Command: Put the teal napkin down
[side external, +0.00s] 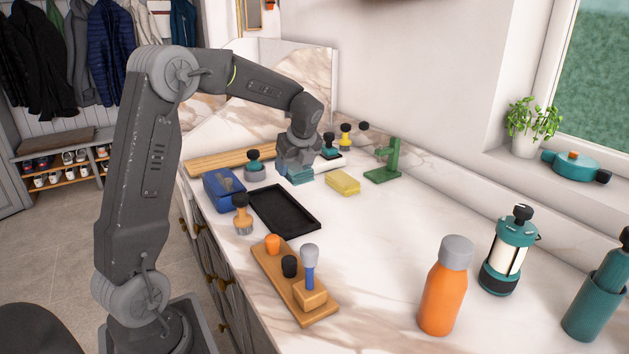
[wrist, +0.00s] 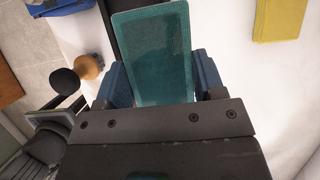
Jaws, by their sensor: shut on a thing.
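The teal napkin (side external: 299,178) is a flat teal rectangular piece held under my gripper (side external: 296,168) at the back middle of the counter. In the wrist view the teal napkin (wrist: 150,50) lies between the two blue fingers of my gripper (wrist: 160,80), which is shut on it. It is just at or slightly above the counter top; I cannot tell if it touches. Its lower part is hidden by the gripper body in the wrist view.
A black tray (side external: 262,205) lies in front and left. A yellow sponge (side external: 343,183) is close on the right, with a green stand (side external: 384,168) beyond. A blue box (side external: 216,192) and a wooden-handled brush (side external: 242,218) stand left.

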